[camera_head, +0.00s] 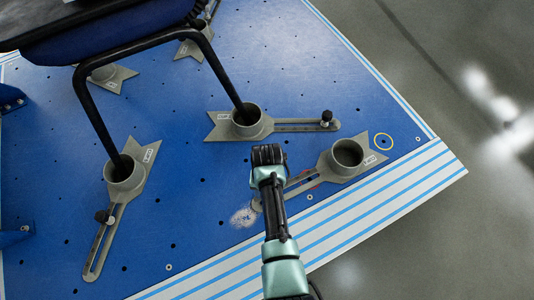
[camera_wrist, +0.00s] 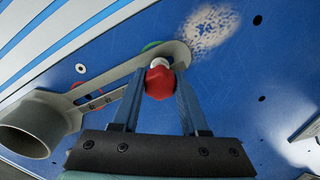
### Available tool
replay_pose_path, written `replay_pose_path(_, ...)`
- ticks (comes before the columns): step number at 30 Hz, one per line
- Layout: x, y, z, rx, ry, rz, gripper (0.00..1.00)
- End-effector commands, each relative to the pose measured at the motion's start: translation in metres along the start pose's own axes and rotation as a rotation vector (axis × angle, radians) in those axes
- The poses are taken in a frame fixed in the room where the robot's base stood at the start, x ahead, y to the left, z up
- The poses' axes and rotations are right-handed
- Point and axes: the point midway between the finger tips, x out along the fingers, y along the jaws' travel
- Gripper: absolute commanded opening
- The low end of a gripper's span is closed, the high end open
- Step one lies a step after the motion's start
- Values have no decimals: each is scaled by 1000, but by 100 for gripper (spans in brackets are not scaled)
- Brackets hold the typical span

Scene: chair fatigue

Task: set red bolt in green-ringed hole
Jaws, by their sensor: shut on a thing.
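In the wrist view my gripper (camera_wrist: 159,76) is shut on the red bolt (camera_wrist: 159,85), its red head facing the camera and a whitish part beyond it. The bolt is near the rounded end of the grey slotted arm of a bracket (camera_wrist: 110,92). A green ring (camera_wrist: 150,46) shows partly at that arm's edge; the hole inside it is hidden. I cannot tell whether the bolt touches the arm or is in the slot. In the head view my gripper (camera_head: 268,156) hides the bolt and green ring; the bracket's cup (camera_head: 346,156) stands to its right.
A red ring (camera_wrist: 78,86) lies partly under the slotted arm. A yellow ring (camera_head: 384,141) circles a hole on the blue plate (camera_head: 190,235). Other brackets (camera_head: 124,180) hold the chair's black legs (camera_head: 92,118), left of my arm. A whitish worn patch (camera_head: 243,216) is nearby.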

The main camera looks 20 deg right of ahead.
Motion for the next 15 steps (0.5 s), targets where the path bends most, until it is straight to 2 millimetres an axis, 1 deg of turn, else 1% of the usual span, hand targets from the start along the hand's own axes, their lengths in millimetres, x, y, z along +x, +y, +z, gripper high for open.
replay_pose_path(6, 6, 0, 0, 0, 1, 0, 0)
replay_pose_path(7, 5, 0, 0, 0, 1, 0, 47)
replay_pose_path(11, 5, 0, 0, 0, 1, 0, 71)
replay_pose_path(12, 5, 0, 0, 0, 1, 0, 78)
replay_pose_path(15, 5, 0, 0, 0, 1, 0, 79)
